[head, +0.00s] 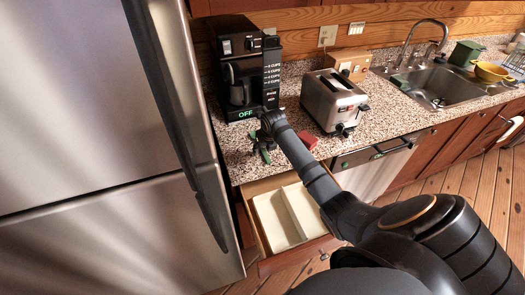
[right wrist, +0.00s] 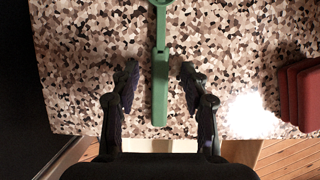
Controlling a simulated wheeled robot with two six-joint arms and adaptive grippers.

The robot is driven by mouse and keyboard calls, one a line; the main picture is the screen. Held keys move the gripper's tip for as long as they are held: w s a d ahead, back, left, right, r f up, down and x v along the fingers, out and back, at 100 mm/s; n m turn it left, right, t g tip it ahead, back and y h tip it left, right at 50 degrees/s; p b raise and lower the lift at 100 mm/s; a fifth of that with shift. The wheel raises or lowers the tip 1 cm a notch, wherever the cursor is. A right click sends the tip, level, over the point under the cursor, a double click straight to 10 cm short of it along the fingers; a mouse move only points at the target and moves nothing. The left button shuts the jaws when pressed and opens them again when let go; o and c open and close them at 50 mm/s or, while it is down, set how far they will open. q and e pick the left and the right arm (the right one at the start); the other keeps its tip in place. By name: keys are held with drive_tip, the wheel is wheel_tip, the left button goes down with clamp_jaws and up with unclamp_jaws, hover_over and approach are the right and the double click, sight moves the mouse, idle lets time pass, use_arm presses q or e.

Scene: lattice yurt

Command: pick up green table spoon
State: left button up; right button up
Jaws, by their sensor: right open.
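The green table spoon (right wrist: 160,85) lies on the speckled counter in the right wrist view. Its long handle runs up the middle of the picture, and its far end is cut off by the top edge. In the head view a bit of green (head: 266,156) shows by my right gripper (head: 261,143), which hides most of the spoon. In the right wrist view my right gripper (right wrist: 160,80) is open, with one finger on each side of the handle and a gap on both sides. My left gripper is not in view.
A dark red object (head: 308,140) lies close to the right of my gripper, before the toaster (head: 328,98). A coffee maker (head: 240,75) stands behind. The divided drawer (head: 274,218) below is open. The fridge (head: 95,130) fills the left.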

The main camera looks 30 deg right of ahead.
clamp_jaws()
drive_tip(key=shift+r, duration=0.2)
wheel_tip(320, 180, up, 2)
drive_tip(key=shift+w+r+b, duration=0.1)
drive_tip(key=shift+w+b, duration=0.05)
drive_tip(key=shift+b, duration=0.9)
drive_tip(key=s+a+r, duration=0.9)
drive_tip(key=s+r, duration=0.1)
drive_tip(key=shift+s+a+r+p, duration=0.15)
drive_tip(key=shift+a+r+p, duration=0.2)
drive_tip(key=shift+p, duration=0.05)
